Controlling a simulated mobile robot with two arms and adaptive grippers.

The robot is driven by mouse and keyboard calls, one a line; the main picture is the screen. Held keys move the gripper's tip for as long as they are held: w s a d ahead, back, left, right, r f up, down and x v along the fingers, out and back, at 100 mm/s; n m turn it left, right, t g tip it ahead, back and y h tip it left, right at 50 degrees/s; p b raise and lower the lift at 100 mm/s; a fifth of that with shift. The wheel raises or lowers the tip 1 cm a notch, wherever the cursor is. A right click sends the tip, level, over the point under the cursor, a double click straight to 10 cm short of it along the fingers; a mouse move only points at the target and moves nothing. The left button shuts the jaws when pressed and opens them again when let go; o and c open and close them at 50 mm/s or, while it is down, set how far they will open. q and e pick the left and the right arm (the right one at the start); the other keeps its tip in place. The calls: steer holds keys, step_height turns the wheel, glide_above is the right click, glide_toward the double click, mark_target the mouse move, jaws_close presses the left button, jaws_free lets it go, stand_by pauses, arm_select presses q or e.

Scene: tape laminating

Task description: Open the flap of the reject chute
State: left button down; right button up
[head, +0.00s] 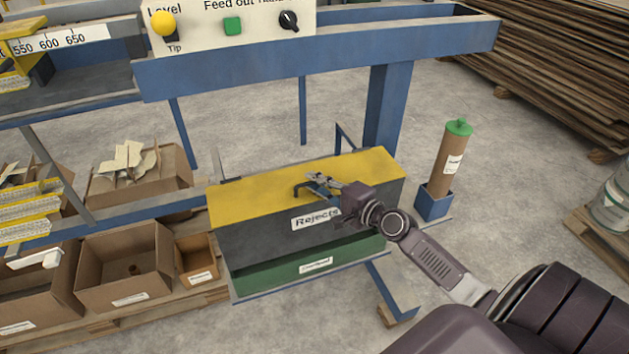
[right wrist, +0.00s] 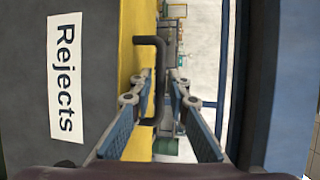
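The reject chute is a dark grey box (head: 262,240) with a white "Rejects" label, in the middle of the head view. Its yellow flap (head: 250,197) lies flat on top and looks closed. A black bar handle (head: 302,187) sits on the flap. My right gripper (head: 318,180) is at the handle, above the flap. In the right wrist view its two fingers (right wrist: 165,82) are apart, and the handle (right wrist: 163,60) shows between them, nearer the left finger; contact cannot be told. The yellow flap (right wrist: 126,40) also shows there. My left gripper is not in view.
A green-fronted compartment (head: 300,270) is below the chute. Cardboard boxes (head: 127,268) stand on a pallet at left. A green-capped tube (head: 452,160) stands in a blue holder at right. A blue frame beam (head: 330,58) with control buttons runs behind the chute.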

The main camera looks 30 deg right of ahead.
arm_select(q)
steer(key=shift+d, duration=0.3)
arm_select(e)
steer(key=shift+w+a, duration=0.1)
steer(key=shift+w, duration=0.15)
jaws_close()
